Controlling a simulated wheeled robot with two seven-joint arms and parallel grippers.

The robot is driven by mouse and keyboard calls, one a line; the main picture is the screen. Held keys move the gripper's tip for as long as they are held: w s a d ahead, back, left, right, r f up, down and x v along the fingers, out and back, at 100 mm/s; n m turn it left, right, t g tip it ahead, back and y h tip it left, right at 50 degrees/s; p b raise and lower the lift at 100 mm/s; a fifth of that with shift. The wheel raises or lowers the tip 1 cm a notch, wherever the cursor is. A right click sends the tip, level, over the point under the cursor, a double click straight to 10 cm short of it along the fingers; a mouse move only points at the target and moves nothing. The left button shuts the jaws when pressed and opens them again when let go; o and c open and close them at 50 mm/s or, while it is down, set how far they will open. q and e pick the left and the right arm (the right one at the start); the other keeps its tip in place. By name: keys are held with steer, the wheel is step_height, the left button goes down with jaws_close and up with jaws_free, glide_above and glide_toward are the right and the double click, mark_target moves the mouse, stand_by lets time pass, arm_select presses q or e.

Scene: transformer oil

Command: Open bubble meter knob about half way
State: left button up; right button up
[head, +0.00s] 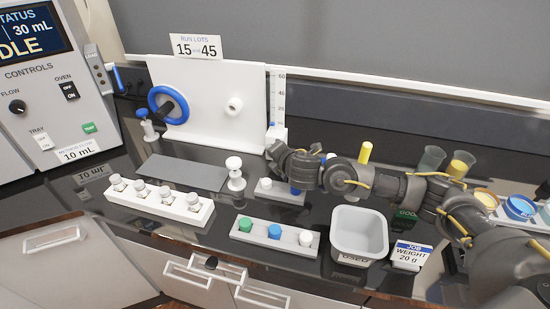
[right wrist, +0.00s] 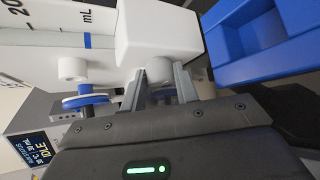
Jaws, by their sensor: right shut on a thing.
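The bubble meter (head: 278,95) is a narrow white upright scale with numbers, at the right end of the white panel. Its white lower block (right wrist: 155,30) and its scale (right wrist: 60,30) fill the upper part of the right wrist view. My right gripper (head: 272,152) reaches in from the right to the meter's base. In the right wrist view my gripper's fingertips (right wrist: 161,74) are closed on the sides of a short pale knob (right wrist: 161,68) in front of the block. The fingers partly hide the knob, and its turn angle cannot be read. My left gripper does not show.
A white panel (head: 215,75) with a blue-rimmed wheel (head: 160,97) stands left of the meter. Vial racks (head: 200,215), a capped-bottle rack (head: 245,233) and a grey bin (head: 344,233) lie in front. A dark mat (head: 180,174) is bare. A blue box-like part (right wrist: 265,40) is close by.

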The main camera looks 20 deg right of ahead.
steer(key=o, duration=1)
steer(key=v, duration=0.7)
steer(key=shift+s+r, duration=0.1)
steer(key=shift+s, duration=0.15)
